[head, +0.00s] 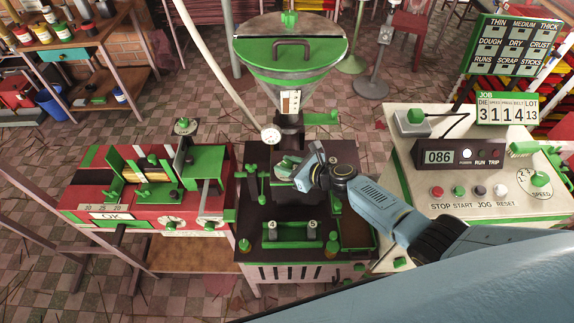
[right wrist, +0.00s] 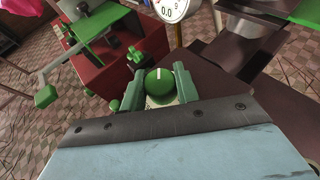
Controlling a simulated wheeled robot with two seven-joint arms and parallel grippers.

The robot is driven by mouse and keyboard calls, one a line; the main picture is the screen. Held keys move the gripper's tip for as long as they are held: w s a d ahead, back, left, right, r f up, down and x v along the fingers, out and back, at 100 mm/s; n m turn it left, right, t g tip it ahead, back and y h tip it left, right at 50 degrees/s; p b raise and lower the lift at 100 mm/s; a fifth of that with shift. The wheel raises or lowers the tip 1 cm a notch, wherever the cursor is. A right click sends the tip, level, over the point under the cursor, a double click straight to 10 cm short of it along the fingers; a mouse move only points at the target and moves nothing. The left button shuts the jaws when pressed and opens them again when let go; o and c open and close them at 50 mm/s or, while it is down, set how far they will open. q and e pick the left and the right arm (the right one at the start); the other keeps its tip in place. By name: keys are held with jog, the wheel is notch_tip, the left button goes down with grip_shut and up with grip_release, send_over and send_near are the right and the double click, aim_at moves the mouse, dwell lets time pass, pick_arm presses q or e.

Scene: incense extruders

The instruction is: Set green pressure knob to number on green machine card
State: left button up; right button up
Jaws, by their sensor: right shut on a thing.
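In the right wrist view, a round green knob (right wrist: 158,82) with a white pointer line stands on a pale dial plate. My right gripper (right wrist: 160,74) is shut on it, one finger on each side. The white line points up in that view; the dial's numbers are mostly hidden. In the head view my right gripper (head: 308,172) is at the dark middle machine (head: 255,205), below the hopper, and the knob is hidden there. A green-edged job card (head: 507,112) at the right shows 3, 1, 1, 4 and 13 under small headings that are hard to read. My left gripper is not in view.
A white gauge (head: 271,134) sits under the hopper (head: 290,60); it also shows in the right wrist view (right wrist: 172,8). A red cutting machine (head: 85,195) stands at the left. A control console (head: 445,205) with a display reading 086 stands at the right.

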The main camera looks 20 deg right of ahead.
jog(key=n+g+y+b, duration=0.2)
jog(key=n, duration=0.1)
jog(key=shift+d+f+g+y+b, duration=0.1)
jog(key=shift+f+g+y+b, duration=0.1)
jog(key=shift+g+y+b, duration=0.15)
jog(key=shift+r+n+g+y+b, duration=0.15)
jog(key=shift+n+g+y+b, duration=0.2)
jog(key=shift+n+g+b, duration=0.3)
jog(key=o, duration=1)
jog(key=shift+r, duration=0.1)
